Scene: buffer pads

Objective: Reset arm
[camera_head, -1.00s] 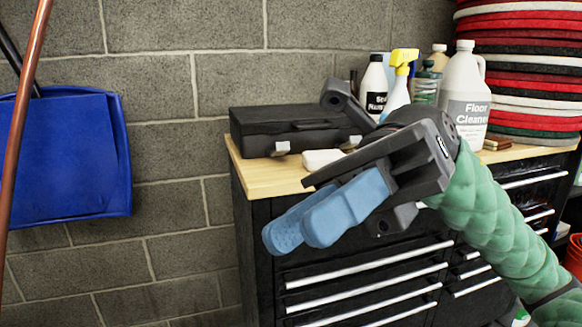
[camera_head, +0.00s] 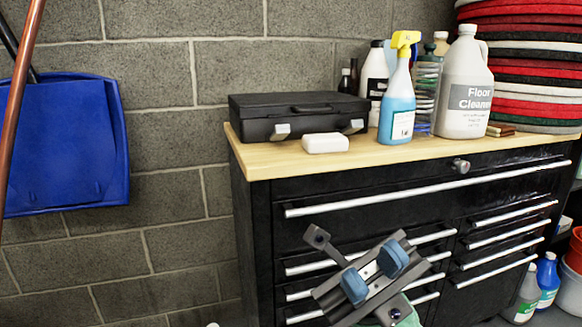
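My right gripper (camera_head: 374,274) is low in the head view, in front of the drawers of the black tool cabinet (camera_head: 257,215). Its two blue fingertips stand apart with a gap between them, and nothing shows in that gap. A little of my green-sleeved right arm shows below it at the bottom edge. My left gripper is out of view.
On the wooden cabinet top (camera_head: 262,166) stand a black case (camera_head: 290,112), a white block (camera_head: 325,143), a spray bottle (camera_head: 396,110) and a floor cleaner jug (camera_head: 465,90). Red, black and white pads (camera_head: 525,75) are stacked at right. A blue dustpan (camera_head: 68,145) hangs at left.

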